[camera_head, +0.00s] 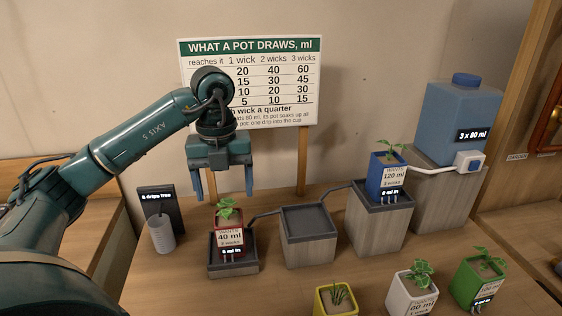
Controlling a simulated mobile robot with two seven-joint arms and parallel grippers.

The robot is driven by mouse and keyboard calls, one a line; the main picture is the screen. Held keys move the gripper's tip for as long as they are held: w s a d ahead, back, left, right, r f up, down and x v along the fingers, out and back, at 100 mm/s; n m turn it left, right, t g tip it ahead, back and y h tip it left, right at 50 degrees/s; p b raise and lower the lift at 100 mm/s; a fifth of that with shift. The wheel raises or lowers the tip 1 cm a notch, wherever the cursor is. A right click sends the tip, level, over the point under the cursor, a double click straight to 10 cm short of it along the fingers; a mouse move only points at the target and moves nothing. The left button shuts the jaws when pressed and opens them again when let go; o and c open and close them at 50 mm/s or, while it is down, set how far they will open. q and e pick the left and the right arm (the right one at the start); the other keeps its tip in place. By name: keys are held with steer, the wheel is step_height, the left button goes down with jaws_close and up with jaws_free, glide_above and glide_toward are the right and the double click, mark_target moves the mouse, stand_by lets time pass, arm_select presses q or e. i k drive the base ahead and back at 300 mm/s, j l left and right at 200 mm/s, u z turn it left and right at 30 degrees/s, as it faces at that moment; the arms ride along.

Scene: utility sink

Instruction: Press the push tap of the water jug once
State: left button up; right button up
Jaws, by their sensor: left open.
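The blue water jug (458,112) stands on a wooden block (446,207) at the right, with a label reading "3 x 80 ml". A white tube runs left from the tap to the block with the blue pot. My left gripper (223,192) points down, open and empty, above the red pot (231,238) at the left. It is far from the tap. My right gripper is not in view.
The blue pot (387,176) sits on a tall block; the middle block's tray (307,220) is empty. Yellow (337,300), white (410,293) and green (477,284) pots stand at the front. A cup (160,235) stands left. A sign (250,80) stands behind my gripper.

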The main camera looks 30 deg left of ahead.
mark_target(474, 165)
steer(key=k, duration=1)
